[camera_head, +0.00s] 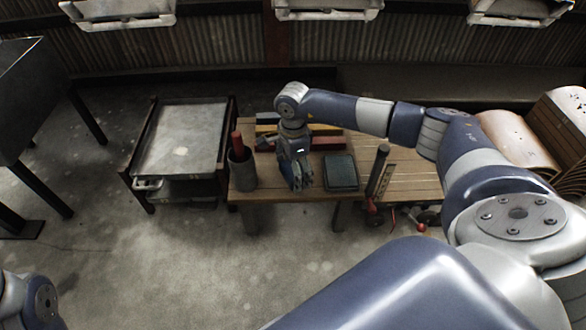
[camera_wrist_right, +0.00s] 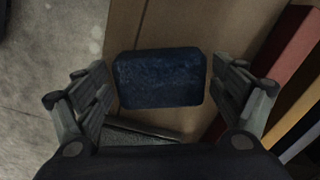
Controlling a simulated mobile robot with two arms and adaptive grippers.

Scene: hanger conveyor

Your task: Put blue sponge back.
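The blue sponge (camera_wrist_right: 160,79) is a dark blue, rounded block in the right wrist view. My right gripper (camera_wrist_right: 161,85) has its fingers spread wide, one on each side of the sponge, with narrow gaps seeming to show. In the head view my right gripper (camera_head: 300,181) points down over the front part of the wooden table (camera_head: 410,178) and hides the sponge. I cannot tell how far the fingertips are above the tabletop. My left gripper is out of view.
A dark grey tray (camera_head: 341,172) lies just right of the gripper. A grey cup (camera_head: 241,171) holding a red object stands left. Coloured blocks (camera_head: 325,143) lie behind. A metal-topped cart (camera_head: 182,140) stands left of the table. Hanging hangers line the top.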

